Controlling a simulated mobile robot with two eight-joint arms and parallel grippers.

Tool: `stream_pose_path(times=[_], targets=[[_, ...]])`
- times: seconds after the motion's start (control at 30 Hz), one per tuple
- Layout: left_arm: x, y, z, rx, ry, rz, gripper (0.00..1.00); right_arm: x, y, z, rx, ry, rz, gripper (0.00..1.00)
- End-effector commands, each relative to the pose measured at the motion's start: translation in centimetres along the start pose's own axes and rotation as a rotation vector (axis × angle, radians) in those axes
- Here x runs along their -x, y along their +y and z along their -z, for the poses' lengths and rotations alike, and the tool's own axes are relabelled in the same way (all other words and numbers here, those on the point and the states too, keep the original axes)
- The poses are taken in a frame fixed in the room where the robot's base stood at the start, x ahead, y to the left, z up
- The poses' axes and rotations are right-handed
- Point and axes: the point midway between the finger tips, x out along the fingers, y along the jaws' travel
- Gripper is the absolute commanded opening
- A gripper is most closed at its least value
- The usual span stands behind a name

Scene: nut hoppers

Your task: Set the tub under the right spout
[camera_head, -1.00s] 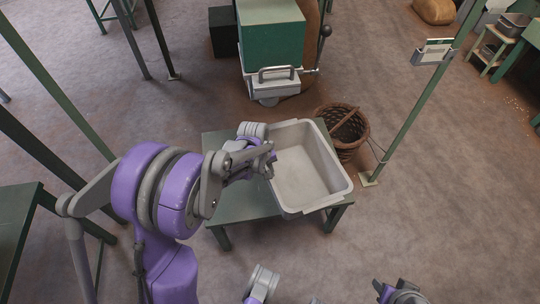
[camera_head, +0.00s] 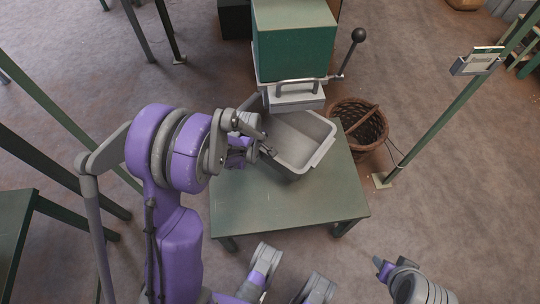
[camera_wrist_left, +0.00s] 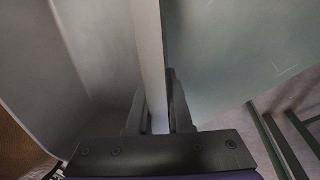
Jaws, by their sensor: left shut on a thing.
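The light grey rectangular tub (camera_head: 311,139) is at the far edge of the green table (camera_head: 290,205), open side up. Its far end reaches below the grey front of the green hopper (camera_head: 293,50). My left gripper (camera_head: 268,150) is shut on the tub's left wall. The left wrist view shows that wall (camera_wrist_left: 150,60) between the two fingers (camera_wrist_left: 158,115). I cannot tell whether the tub rests on the table. The spout opening is hidden, and only this hopper shows, so I cannot tell left from right spout. My right arm's end (camera_head: 385,268) is at the bottom right, its fingers unclear.
A wicker basket (camera_head: 358,122) stands on the floor right of the table. A green post (camera_head: 440,115) with a small display box (camera_head: 478,62) is further right. The hopper has a black-knobbed lever (camera_head: 358,36). The near part of the table is clear.

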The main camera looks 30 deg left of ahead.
Motion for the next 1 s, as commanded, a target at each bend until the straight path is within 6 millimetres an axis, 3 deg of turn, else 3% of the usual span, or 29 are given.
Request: stream_pose_path(times=[0.1, 0.37, 0.53, 0.9, 0.93, 1.0], targets=[[-2.6, -0.5, 0.0, 0.0, 0.0, 0.0, 0.0, -1.0, 0.0, -0.3, 0.0, -0.004, 0.0, 0.5], [-4.7, -1.1, 0.0, -0.001, 0.0, 0.0, 0.0, -1.6, 0.0, -0.5, 0.0, -0.006, 0.0, 0.5], [-7.1, -1.6, 0.0, -0.001, 0.0, 0.0, 0.0, -2.5, 0.0, -0.8, 0.0, -0.009, 0.0, 0.5], [-7.6, -1.8, 0.0, -0.001, 0.0, 0.0, 0.0, -2.7, 0.0, -0.8, 0.0, -0.01, 0.0, 0.5], [-7.6, -1.8, 0.0, -0.001, 0.0, 0.001, 0.24, -2.6, 0.0, -0.8, 0.0, -0.009, 0.0, 0.5], [-7.5, -1.8, 0.0, -0.001, 0.0, 0.0, 0.36, -2.6, 0.0, -0.8, 0.0, -0.009, 0.0, 0.5]])
